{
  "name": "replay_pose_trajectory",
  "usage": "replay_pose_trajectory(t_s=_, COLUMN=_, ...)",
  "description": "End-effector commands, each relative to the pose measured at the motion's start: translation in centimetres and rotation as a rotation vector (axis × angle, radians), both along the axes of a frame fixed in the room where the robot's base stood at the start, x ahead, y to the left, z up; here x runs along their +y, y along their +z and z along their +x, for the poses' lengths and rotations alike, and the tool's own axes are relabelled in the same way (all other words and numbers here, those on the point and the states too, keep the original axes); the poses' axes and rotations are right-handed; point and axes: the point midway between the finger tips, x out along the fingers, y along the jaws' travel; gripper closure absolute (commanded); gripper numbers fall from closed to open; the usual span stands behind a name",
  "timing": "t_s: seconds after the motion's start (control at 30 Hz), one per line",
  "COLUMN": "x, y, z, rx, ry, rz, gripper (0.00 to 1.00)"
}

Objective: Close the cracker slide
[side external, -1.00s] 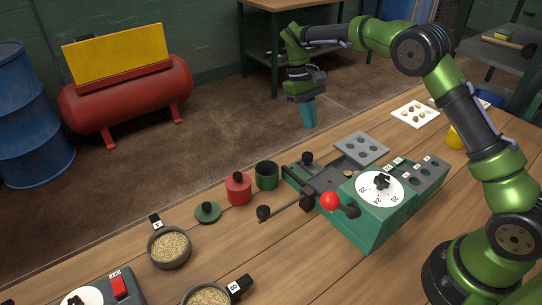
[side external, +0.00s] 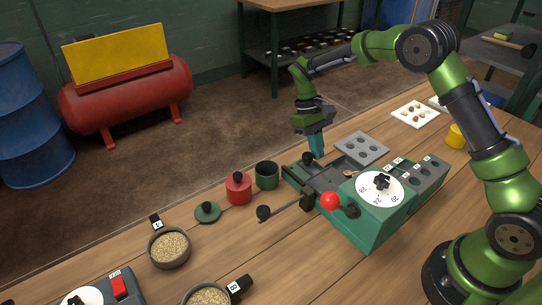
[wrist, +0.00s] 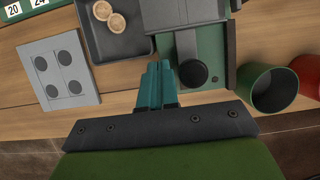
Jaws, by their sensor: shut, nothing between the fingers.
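The cracker slide shows in the side external view as a dark grey slide (side external: 325,180) on the green cracker machine (side external: 372,230), with a black knob (side external: 308,158) at its far end. In the wrist view the black knob (wrist: 194,73) sits on the green bed, and the grey slide (wrist: 187,42) runs up from it. My gripper (side external: 317,155) has its teal fingers together, pointing down beside the knob. In the wrist view the shut fingers (wrist: 157,85) are just left of the knob. I cannot tell whether they touch it. Nothing is held.
A dark tray (wrist: 115,35) with two round tan pieces adjoins the slide. A grey plate with holes (side external: 362,148) lies behind. A green cup (side external: 267,175) and red canister (side external: 239,189) stand to the left.

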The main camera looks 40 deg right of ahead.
Motion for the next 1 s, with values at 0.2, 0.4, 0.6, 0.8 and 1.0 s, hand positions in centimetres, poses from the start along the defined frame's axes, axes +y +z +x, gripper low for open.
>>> replay_pose_trajectory(t_s=0.2, x=0.0, y=0.0, z=-2.1, rx=0.002, ry=0.000, rz=0.000, gripper=1.00)
replay_pose_trajectory(t_s=0.4, x=0.0, y=0.0, z=-2.6, rx=0.002, ry=-0.001, rz=0.000, gripper=1.00)
replay_pose_trajectory(t_s=0.6, x=0.0, y=0.0, z=-2.6, rx=0.002, ry=-0.001, rz=0.000, gripper=1.00)
replay_pose_trajectory(t_s=0.8, x=-0.1, y=0.0, z=-3.4, rx=0.002, ry=-0.001, rz=-0.001, gripper=1.00)
replay_pose_trajectory(t_s=1.0, x=-0.1, y=0.1, z=-7.0, rx=0.004, ry=-0.001, rz=-0.001, gripper=1.00)
